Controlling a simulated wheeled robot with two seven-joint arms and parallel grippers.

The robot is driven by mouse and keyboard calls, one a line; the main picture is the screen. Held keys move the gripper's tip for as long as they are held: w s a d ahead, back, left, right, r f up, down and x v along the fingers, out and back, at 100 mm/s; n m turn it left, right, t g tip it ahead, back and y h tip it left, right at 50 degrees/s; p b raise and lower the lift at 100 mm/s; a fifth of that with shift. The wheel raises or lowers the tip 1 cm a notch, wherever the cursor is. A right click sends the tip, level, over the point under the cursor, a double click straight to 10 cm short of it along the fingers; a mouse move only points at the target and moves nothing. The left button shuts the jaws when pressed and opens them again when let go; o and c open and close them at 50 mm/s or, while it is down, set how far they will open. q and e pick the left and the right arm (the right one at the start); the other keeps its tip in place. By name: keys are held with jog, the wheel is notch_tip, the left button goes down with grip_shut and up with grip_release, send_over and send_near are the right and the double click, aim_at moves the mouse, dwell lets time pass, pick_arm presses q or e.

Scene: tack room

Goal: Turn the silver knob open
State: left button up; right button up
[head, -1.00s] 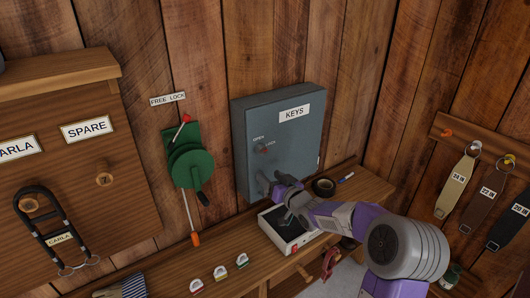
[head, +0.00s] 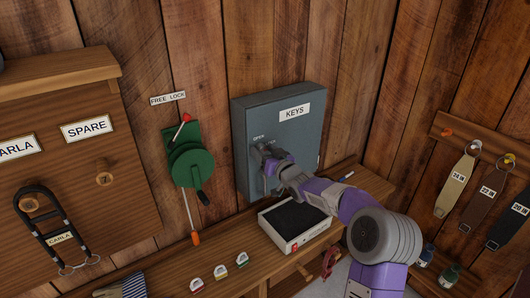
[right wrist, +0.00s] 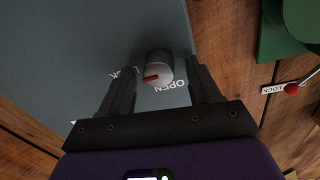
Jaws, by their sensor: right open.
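The silver knob (right wrist: 158,68) is a short round cylinder with a red mark on its face. It sticks out from the grey key cabinet (head: 298,138) on the wall. In the right wrist view the words OPEN and LOCK are on the cabinet face beside it. My right gripper (right wrist: 166,78) is open, with one finger on each side of the knob and visible gaps between. In the head view my right gripper (head: 266,156) is at the cabinet front and hides the knob. My left gripper is not in view.
A black-lined tray (head: 293,222) sits on the shelf below the cabinet. A green crank box (head: 188,160) with a red-tipped lever is on the wall to the left. Straps (head: 458,184) hang at the right. Small tags (head: 220,272) lie on the shelf.

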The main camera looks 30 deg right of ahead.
jog(key=c, duration=1)
jog(key=shift+f+n+b, duration=0.2)
jog(key=shift+n+b, duration=1.6)
jog(key=shift+b, duration=0.05)
jog(key=shift+c, duration=0.2)
jog(key=n+b, duration=0.3)
jog(key=n, duration=0.1)
jog(key=shift+n+t, duration=0.3)
jog(key=n+b, duration=0.2)
jog(key=n, duration=0.3)
jog(key=shift+n+y+b, duration=0.3)
jog(key=shift+n+b, duration=0.9)
jog(key=shift+n, duration=1.5)
jog(key=shift+y, duration=0.3)
